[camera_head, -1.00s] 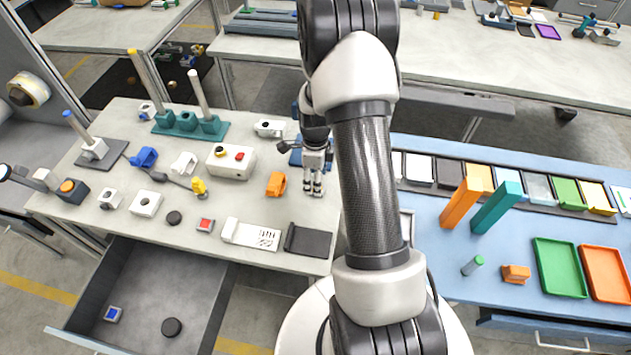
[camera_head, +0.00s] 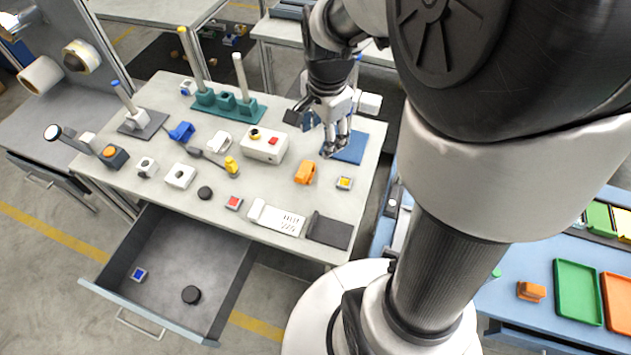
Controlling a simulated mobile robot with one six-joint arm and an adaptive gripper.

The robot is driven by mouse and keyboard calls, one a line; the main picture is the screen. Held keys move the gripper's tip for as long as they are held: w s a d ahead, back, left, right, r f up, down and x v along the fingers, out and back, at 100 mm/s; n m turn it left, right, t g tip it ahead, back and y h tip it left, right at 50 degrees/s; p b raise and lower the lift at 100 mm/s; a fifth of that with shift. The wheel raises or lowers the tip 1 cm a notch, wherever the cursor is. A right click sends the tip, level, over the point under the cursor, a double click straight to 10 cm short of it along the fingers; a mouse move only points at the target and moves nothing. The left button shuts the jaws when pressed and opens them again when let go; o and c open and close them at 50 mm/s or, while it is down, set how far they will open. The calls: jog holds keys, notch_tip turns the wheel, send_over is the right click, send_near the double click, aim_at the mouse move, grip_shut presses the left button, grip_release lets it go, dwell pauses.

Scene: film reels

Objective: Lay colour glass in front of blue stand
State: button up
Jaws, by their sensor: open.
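Several small framed squares look like colour glass. A yellow one (camera_head: 344,183) lies on the grey table near its right side, and a red one (camera_head: 234,203) lies nearer the front edge. A blue one (camera_head: 138,274) lies in the open drawer. The blue stand (camera_head: 352,149) shows as a flat blue base near the table's right edge; my arm hides part of it. My gripper (camera_head: 337,150) is open, pointing down over the left part of the blue base, behind the yellow glass. I see nothing between its fingers.
An orange block (camera_head: 305,172) stands left of the yellow glass. A white box with buttons (camera_head: 264,146) and a teal stand with posts (camera_head: 227,103) are farther left. The drawer (camera_head: 175,270) is pulled out in front. My arm hides much of the right-hand blue table.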

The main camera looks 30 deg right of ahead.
jog(key=s+a+r+n+t, duration=0.1)
jog(key=s+a+r+n, duration=0.3)
jog(key=s+n, duration=0.4)
jog(key=s+a+r+n+t, duration=0.1)
jog(key=s+a+r+n, duration=0.4)
jog(key=s+n, duration=0.3)
jog(key=shift+a+n+t+y, duration=0.3)
jog(key=shift+a+n+t, duration=0.1)
jog(key=shift+a, duration=0.4)
